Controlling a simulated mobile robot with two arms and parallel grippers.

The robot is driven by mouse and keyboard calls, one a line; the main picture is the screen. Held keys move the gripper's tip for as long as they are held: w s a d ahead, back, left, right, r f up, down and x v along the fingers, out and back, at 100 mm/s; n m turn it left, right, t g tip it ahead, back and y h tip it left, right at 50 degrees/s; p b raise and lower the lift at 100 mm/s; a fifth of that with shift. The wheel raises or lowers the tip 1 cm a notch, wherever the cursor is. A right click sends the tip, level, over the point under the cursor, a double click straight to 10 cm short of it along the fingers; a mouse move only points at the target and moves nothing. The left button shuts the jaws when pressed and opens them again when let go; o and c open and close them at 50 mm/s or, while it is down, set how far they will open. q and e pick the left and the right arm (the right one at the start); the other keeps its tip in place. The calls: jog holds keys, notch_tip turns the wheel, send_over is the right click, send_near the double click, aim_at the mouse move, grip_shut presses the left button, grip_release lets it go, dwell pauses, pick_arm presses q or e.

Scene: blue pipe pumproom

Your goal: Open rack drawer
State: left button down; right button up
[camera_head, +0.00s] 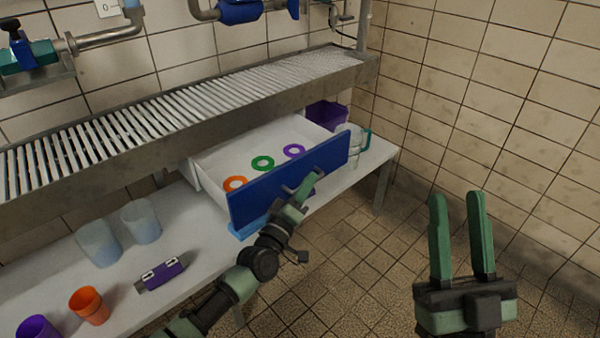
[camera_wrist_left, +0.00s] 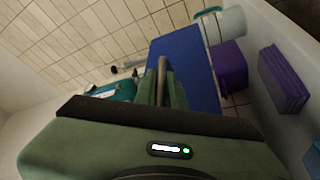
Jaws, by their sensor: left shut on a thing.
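The rack drawer has a white tray body (camera_head: 207,163) and a blue front panel (camera_head: 262,196). It stands well pulled out beneath the slatted rack. Orange (camera_head: 235,183), green (camera_head: 262,163) and purple (camera_head: 294,151) rings lie inside it. My left gripper (camera_head: 304,190) is at the outer side of the blue front, shut on the drawer handle. The left wrist view shows the handle (camera_wrist_left: 163,72) between its fingers, against the blue panel (camera_wrist_left: 195,60). The fingers partly hide the handle. My right gripper (camera_head: 458,196) is open and empty above the floor at the right.
The slatted metal rack (camera_head: 180,108) runs above the white bench (camera_head: 210,240). Two translucent cups (camera_head: 98,243), an orange cup (camera_head: 89,306) and a purple device (camera_head: 162,275) stand left of the drawer. A purple bin (camera_head: 327,115) is behind it. Tiled floor (camera_head: 365,255) is clear in front.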

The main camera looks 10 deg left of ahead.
pick_arm(q)
jog(key=shift+s+d+f, duration=0.1)
jog(key=shift+s+d, duration=0.3)
jog(key=shift+d, duration=0.1)
pick_arm(e)
jog(key=shift+w+a+f+g+h, duration=0.15)
jog(key=shift+w+f+g+h, duration=0.35)
jog(key=shift+w+f+g, duration=0.65)
jog(key=shift+f, duration=0.2)
pick_arm(q)
jog(key=c, duration=1.8)
grip_release()
jog(key=shift+o, duration=0.2)
